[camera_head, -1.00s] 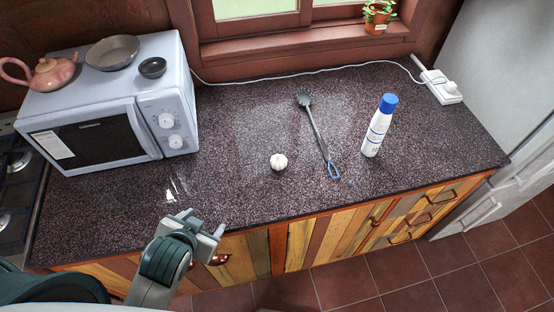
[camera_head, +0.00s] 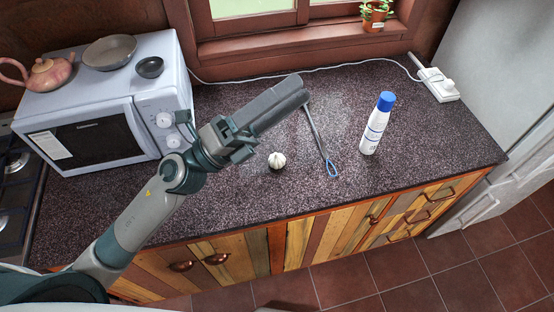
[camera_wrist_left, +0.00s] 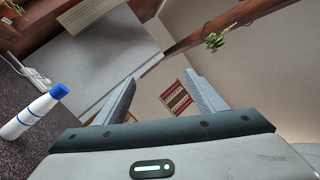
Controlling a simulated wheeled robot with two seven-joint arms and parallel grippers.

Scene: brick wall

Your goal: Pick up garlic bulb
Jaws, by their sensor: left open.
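The white garlic bulb (camera_head: 277,160) sits on the dark speckled countertop (camera_head: 225,205), left of the ladle's handle. My left gripper (camera_head: 303,89) is raised over the counter, above and behind the bulb in the head view, with its fingers pointing to the upper right. In the left wrist view its two fingers (camera_wrist_left: 160,95) stand apart with nothing between them. The bulb does not show in the wrist view. My right gripper is not in view.
A ladle (camera_head: 318,135) is partly hidden behind my left gripper. A white spray bottle with a blue cap (camera_head: 376,125) stands to its right. A microwave (camera_head: 85,135) carries a teapot (camera_head: 45,72) and bowls. A power strip (camera_head: 438,85) lies at the back right.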

